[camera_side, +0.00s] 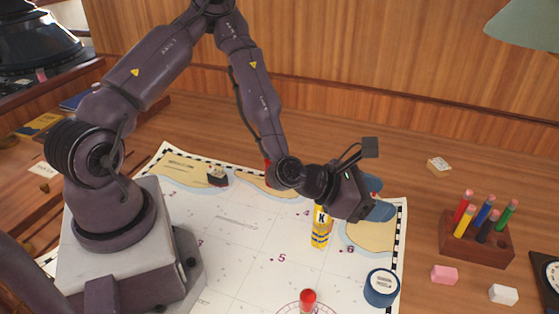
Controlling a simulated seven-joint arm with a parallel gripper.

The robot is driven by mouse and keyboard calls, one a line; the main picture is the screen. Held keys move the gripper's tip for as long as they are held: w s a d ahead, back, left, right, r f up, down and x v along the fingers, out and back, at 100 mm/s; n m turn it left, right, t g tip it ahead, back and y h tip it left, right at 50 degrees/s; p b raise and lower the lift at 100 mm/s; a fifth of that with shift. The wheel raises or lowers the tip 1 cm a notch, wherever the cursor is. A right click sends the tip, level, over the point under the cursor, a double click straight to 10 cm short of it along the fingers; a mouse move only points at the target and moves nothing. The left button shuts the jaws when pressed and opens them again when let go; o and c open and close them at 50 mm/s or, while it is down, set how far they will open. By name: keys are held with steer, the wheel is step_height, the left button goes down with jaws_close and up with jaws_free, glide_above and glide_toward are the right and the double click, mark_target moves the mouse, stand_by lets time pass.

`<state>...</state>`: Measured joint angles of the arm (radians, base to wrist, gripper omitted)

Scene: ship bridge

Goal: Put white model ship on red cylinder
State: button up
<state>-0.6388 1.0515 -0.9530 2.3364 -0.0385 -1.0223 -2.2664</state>
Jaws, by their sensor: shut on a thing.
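My gripper (377,197) is at the right of the chart, above its tan corner. Its body blocks most of what is between the fingers, and I cannot make out what it is shut on. I cannot clearly pick out a white model ship. A small dark-hulled ship (217,177) sits on the chart at the back left. A red-topped piece (308,298) stands at the front of the chart. Another bit of red (267,170) shows behind my arm, mostly hidden, so I cannot tell its shape.
A yellow cylinder (321,229) marked K stands upright just below and left of my gripper. A dark blue round item (382,287) is at the chart's front right. A wooden pencil holder (475,244), a pink block (444,275) and a white block (503,294) are at the right.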

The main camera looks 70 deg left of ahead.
steer(key=s+a+n+y, duration=0.1)
steer(key=s+a, duration=0.1)
steer(key=a, duration=0.7)
steer(key=s+a+f+n+y, duration=0.1)
steer(key=s+a+y, duration=0.1)
steer(key=a, duration=0.8)
steer(key=s+a+n+y, duration=0.1)
steer(key=s+a+n, duration=0.1)
steer(key=a, duration=0.8)
steer(key=shift+a+f+t+y, duration=0.25)
steer(key=shift+f+t+y, duration=0.05)
steer(key=shift+f+t, duration=0.1)
step_height(320, 180, down, 4)
steer(key=shift+s+a, duration=0.1)
steer(key=shift+s, duration=0.05)
steer(key=shift+f, duration=0.4)
steer(key=shift+f, duration=0.1)
steer(key=o, duration=0.9)
